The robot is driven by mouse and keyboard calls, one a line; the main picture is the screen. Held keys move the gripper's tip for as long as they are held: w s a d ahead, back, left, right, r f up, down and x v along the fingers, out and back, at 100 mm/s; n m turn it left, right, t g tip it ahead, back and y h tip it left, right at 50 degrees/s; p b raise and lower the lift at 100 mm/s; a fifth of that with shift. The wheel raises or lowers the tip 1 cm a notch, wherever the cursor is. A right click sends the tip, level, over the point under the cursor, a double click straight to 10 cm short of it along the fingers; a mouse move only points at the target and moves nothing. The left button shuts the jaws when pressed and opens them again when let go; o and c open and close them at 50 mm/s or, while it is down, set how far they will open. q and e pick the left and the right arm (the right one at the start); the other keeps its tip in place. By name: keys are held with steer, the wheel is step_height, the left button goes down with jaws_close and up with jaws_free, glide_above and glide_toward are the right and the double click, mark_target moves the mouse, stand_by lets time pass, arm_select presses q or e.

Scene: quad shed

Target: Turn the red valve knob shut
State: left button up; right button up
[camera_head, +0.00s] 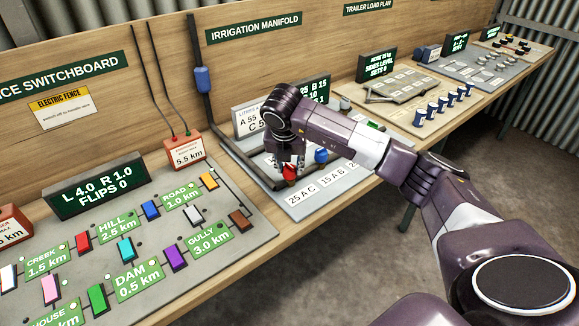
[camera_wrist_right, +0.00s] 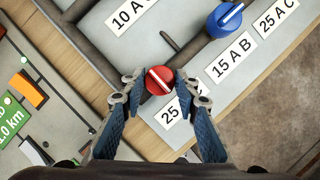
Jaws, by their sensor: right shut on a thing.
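The red valve knob (camera_head: 289,173) sits on the grey irrigation manifold board, at its near left. In the right wrist view the red knob (camera_wrist_right: 159,80) shows from above, with a white line across its top running from upper left to lower right. My right gripper (camera_head: 287,163) reaches down onto it from above. In the wrist view its two fingertips (camera_wrist_right: 158,82) are closed on either side of the knob, so it is shut on the knob. My left gripper is not in view.
A blue knob (camera_head: 321,156) stands to the right of the red one, also in the wrist view (camera_wrist_right: 225,19). Labels such as "25 A C" (camera_head: 301,190) lie along the board's front. The switchboard panel (camera_head: 235,260) with coloured switches is on the left.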

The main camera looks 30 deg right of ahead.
steer(key=shift+w+d+r, duration=0.1)
steer(key=shift+r, duration=0.1)
steer(key=o, duration=1.1)
steer(key=shift+f, duration=0.1)
steer(key=v, duration=1.2)
steer(key=shift+s, duration=0.2)
